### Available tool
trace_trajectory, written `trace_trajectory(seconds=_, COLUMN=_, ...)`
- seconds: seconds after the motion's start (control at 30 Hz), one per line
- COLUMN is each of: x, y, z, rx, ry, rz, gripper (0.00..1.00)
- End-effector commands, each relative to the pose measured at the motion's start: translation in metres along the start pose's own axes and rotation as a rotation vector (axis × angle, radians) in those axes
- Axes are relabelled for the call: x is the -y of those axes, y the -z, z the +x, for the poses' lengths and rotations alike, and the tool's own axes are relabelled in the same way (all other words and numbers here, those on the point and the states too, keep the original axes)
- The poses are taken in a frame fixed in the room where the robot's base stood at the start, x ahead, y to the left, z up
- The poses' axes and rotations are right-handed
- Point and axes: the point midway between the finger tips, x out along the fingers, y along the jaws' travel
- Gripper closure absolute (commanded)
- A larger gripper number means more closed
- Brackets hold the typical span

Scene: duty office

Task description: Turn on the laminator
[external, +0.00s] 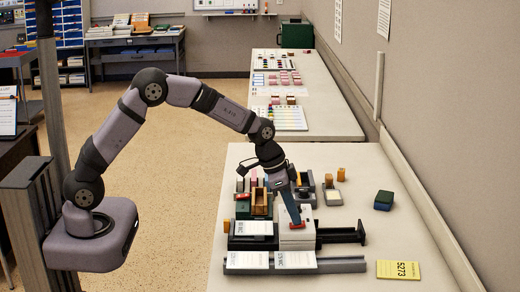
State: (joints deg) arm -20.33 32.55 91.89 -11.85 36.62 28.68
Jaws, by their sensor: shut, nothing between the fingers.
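A white box-shaped machine (307,237), which looks like the laminator, stands on the near table with a dark tray-like bar reaching out to its right. My gripper (297,222) points down over the top of this machine, its fingers together and empty. The fingertips are at or just above its top face; I cannot tell whether they touch. My gripper and wrist cover part of the machine, and no switch or indicator light can be made out.
A grey rail (345,265) with cards lies in front. A green-and-black block (384,200) and yellow 5273 card (398,270) are to the right. The table's right side is mostly clear.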

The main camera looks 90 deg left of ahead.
Motion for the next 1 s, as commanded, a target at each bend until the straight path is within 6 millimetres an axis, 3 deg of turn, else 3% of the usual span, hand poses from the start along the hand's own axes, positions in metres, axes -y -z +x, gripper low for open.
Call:
trace_trajectory(seconds=0.27, x=-0.001, y=-0.002, z=-0.006, rx=0.011, ry=-0.003, rz=-0.001, gripper=1.0)
trace_trajectory(seconds=0.53, x=0.0, y=0.008, z=-0.049, rx=0.001, ry=0.0, rz=0.0, gripper=1.0)
trace_trajectory(seconds=1.0, x=0.0, y=0.007, z=-0.123, rx=-0.003, ry=0.002, rz=-0.001, gripper=1.0)
